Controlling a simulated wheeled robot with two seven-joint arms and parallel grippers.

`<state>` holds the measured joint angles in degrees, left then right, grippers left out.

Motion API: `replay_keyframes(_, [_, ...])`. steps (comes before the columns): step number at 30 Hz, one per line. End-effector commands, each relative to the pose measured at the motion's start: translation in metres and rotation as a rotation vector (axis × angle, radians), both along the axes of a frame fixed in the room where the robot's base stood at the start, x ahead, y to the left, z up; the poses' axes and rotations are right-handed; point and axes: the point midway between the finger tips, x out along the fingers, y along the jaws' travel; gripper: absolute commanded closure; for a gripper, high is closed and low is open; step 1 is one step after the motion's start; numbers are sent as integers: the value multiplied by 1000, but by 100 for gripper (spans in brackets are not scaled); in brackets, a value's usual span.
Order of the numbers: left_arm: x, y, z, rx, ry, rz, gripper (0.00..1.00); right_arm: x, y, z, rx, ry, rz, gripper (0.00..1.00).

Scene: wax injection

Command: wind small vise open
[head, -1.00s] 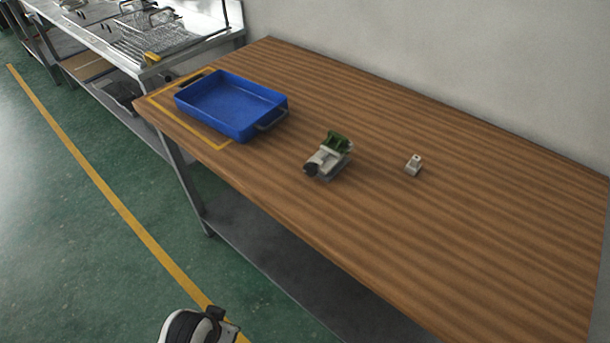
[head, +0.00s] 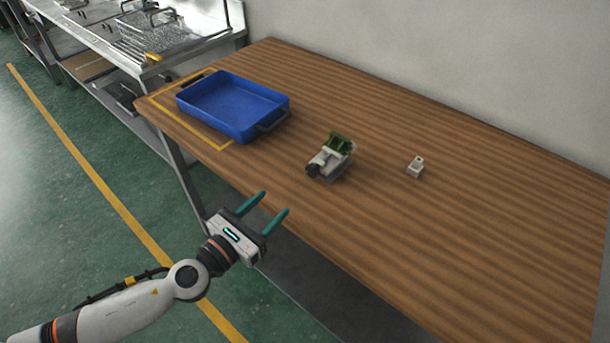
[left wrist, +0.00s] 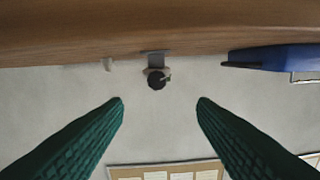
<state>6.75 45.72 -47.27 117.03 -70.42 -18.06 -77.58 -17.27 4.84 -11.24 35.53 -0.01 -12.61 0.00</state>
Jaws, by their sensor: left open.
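The small vise (head: 331,157) sits on the wooden table, with a grey-white body, green jaws at its back and a dark round knob (head: 313,171) at its front. It also shows in the left wrist view, where its dark knob (left wrist: 156,80) faces me between my fingertips, at a distance. My left gripper (head: 274,203) is open and empty at the table's front edge, to the front left of the vise and apart from it. Its two green fingers are spread in the left wrist view (left wrist: 160,102). How far the vise jaws are apart is too small to tell. My right gripper is out of view.
A blue tray (head: 187,103) with dark handles stands at the table's left end by a yellow outline. A small whitish block (head: 415,167) stands right of the vise. The table's right part is clear. A metal bench (head: 190,50) with wire baskets is at the back left.

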Motion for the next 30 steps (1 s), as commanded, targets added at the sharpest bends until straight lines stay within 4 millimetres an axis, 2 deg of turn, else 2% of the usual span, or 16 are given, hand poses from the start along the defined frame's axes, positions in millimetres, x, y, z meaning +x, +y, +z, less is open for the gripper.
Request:
replay_keyframes(5, [14,-12,1,42,-24,-21,48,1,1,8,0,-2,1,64])
replay_keyframes(12, [53,-40,2,37,-22,-20,48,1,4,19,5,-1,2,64])
replay_keyframes(18, [81,-59,-1,37,-20,-18,48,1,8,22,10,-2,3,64])
replay_keyframes(24, [94,-69,-2,36,-18,-19,48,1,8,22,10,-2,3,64])
replay_keyframes(30, [96,-70,-2,37,-18,-18,48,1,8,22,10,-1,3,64])
